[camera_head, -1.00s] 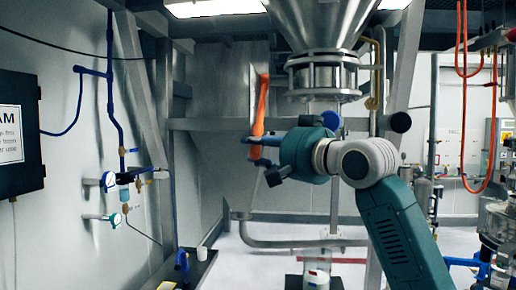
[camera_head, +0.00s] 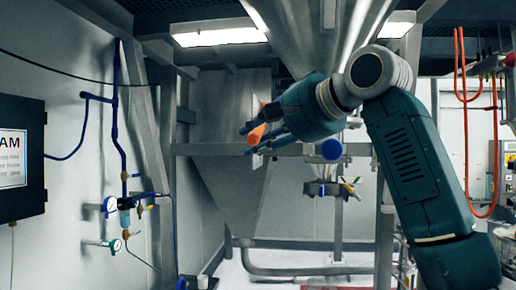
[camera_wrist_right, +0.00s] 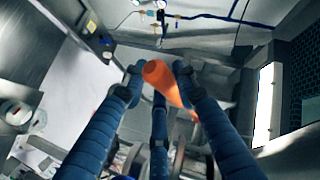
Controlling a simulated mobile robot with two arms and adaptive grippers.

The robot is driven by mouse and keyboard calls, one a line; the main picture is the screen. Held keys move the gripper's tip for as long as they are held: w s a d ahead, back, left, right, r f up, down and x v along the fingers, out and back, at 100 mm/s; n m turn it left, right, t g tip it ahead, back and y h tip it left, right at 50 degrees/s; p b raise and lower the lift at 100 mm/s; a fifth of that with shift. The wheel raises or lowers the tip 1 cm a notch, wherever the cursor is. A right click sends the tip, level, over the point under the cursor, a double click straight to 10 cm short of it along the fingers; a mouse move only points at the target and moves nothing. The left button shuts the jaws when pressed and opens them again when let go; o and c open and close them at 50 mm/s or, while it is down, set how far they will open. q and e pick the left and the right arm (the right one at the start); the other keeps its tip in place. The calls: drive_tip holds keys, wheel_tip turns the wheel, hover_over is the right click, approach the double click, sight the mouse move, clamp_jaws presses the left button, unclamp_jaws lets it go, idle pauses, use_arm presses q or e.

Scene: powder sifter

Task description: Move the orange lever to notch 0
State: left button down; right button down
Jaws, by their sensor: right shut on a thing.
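The orange lever (camera_head: 257,134) is in the head view at the centre, left of my right gripper. Its thick grip end points down and left toward the camera, and its upper part is partly hidden. My right gripper (camera_head: 254,138) has blue fingers and is shut on the orange lever near its grip end. In the right wrist view the orange lever (camera_wrist_right: 164,78) lies between the fingertips of my right gripper (camera_wrist_right: 158,74), with its round end toward the camera. The notches cannot be made out. My left gripper is not in view.
A metal frame crossbar (camera_head: 215,149) runs behind the gripper. A blue round knob (camera_head: 331,150) is just right of it. A metal hopper (camera_head: 312,30) hangs above. Blue pipes with gauges (camera_head: 125,205) are on the left wall, by a black panel (camera_head: 20,160).

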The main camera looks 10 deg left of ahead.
drive_tip(key=shift+s+r, duration=0.1)
drive_tip(key=shift+r, duration=0.35)
drive_tip(key=c, duration=1.6)
unclamp_jaws()
drive_tip(key=o, duration=0.3)
drive_tip(key=shift+f, duration=0.1)
drive_tip(key=shift+s+d, duration=0.1)
drive_tip(key=v, duration=1.1)
drive_tip(key=shift+s+d, duration=0.25)
drive_tip(key=shift+d, duration=0.1)
